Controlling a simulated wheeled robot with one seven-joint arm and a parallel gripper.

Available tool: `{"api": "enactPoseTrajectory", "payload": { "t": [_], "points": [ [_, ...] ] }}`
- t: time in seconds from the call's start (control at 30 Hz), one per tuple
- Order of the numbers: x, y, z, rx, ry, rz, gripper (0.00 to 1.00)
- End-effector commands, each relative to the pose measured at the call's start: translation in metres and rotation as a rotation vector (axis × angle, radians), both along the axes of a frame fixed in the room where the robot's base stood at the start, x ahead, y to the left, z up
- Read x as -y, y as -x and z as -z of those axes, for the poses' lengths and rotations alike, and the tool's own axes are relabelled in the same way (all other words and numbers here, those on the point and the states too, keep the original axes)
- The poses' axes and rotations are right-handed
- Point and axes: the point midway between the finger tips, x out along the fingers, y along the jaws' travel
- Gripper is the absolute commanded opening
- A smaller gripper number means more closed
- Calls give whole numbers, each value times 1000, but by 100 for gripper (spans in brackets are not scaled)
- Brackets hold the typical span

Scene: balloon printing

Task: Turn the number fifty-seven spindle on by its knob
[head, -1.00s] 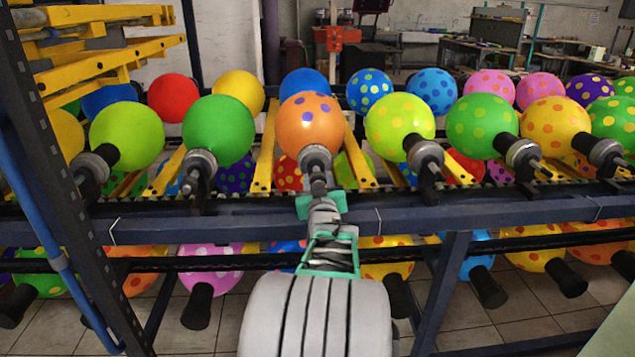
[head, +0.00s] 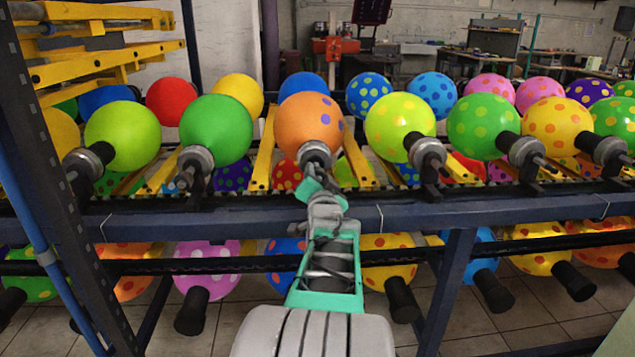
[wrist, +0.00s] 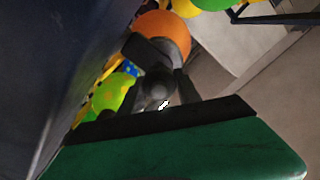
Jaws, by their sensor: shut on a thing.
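The orange balloon with purple dots (head: 305,120) sits on its spindle (head: 315,153) in the middle of the upper row. It also shows in the wrist view (wrist: 165,30). My gripper (head: 314,172) is at the near end of this spindle, shut on its knob, which the fingers mostly hide in the head view. In the wrist view, the dark round spindle end (wrist: 157,84) sits between the dark fingers, below the balloon. A small white mark shows there, too small to read. I cannot read any spindle number.
Other balloon spindles stand close on both sides, one with a green balloon (head: 216,130) and one with a yellow dotted balloon (head: 400,125). A dark blue rail (head: 420,216) runs below the row. A dark upright post (head: 75,210) stands at left.

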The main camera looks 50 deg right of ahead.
Motion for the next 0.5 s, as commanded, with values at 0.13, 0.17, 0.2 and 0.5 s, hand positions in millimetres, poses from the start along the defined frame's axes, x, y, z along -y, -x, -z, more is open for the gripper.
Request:
{"api": "enactPoseTrajectory", "payload": {
  "t": [0.13, 0.17, 0.2, 0.5],
  "points": [
    [0, 1, 2, 65, -56, 1, 0],
    [0, 1, 2, 75, -66, 1, 0],
    [0, 1, 1, 88, -78, 1, 0],
    [1, 1, 1, 142, -126, 1, 0]
  ]
}}
